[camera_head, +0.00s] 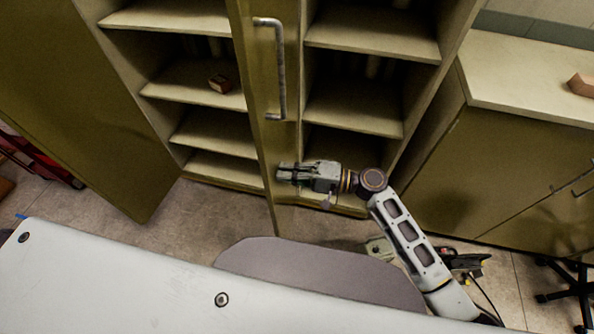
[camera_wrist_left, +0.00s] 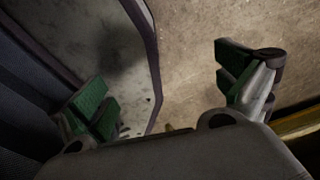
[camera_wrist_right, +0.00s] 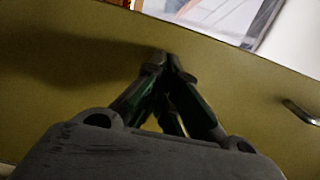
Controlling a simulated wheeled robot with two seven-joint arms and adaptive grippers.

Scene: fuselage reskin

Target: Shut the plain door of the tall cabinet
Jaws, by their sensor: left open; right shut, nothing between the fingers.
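The tall cabinet (camera_head: 372,105) is olive with pale shelves, and its front is open. The plain door (camera_head: 75,90), with no handle showing, stands wide open at the left in the head view. The handled door (camera_head: 262,150) stands ajar in the middle, almost edge-on, with a long metal handle (camera_head: 281,70). My right gripper (camera_head: 281,173) is shut and empty, its tips at the handled door's lower part; I cannot tell if they touch. In its wrist view the right gripper (camera_wrist_right: 166,62) is before an olive panel. My left gripper (camera_wrist_left: 162,84) is open and empty above the floor.
A small reddish box (camera_head: 220,83) lies on a cabinet shelf. A low olive cabinet (camera_head: 490,175) with a pale top stands at the right. A black wheeled stand (camera_head: 575,298) is at the lower right. Bare floor (camera_head: 215,222) lies before the tall cabinet.

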